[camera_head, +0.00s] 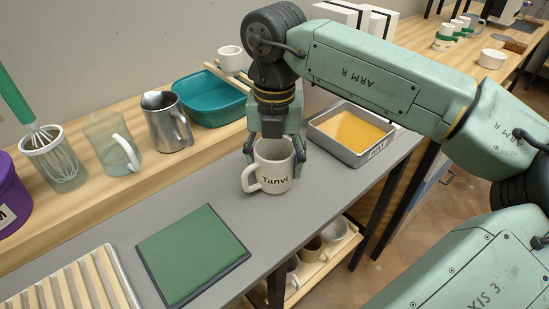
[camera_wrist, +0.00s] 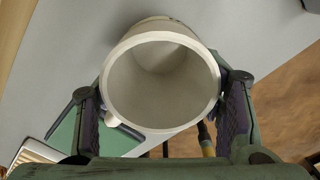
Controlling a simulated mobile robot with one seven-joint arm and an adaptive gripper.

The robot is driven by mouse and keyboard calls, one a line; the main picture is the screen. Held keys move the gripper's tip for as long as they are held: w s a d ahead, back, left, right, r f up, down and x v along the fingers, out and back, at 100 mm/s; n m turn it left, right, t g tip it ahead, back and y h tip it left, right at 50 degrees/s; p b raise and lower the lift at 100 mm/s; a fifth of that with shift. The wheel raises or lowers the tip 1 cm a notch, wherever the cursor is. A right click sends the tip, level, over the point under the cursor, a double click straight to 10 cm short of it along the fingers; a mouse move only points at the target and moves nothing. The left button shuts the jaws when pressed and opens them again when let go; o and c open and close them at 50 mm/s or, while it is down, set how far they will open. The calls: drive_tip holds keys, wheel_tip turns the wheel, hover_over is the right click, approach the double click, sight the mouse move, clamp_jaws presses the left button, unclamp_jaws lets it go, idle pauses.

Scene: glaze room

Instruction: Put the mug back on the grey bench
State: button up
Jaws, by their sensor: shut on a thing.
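The cream mug (camera_head: 268,167) with "Tanvi" on its side is upright at the grey bench (camera_head: 190,191), with its handle to the left. My gripper (camera_head: 273,150) comes down from above and is shut on the mug, one finger on each side. In the wrist view the mug's open mouth (camera_wrist: 163,85) faces the camera between the two finger pads, and it looks empty. The mug's base is over the bench top, near its front edge; I cannot tell whether it touches or hovers slightly above.
A green board (camera_head: 193,255) lies to the front left. A metal tray of yellow glaze (camera_head: 351,130) stands close on the right. A teal basin (camera_head: 209,98), steel pitcher (camera_head: 167,121) and clear jug (camera_head: 112,143) line the raised wooden shelf behind. Mugs sit on a shelf below.

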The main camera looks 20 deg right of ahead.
drive_tip(key=o, duration=1.5)
wheel_tip(320, 180, up, 12)
drive_tip(key=p, duration=0.8)
drive_tip(key=shift+r, duration=0.15)
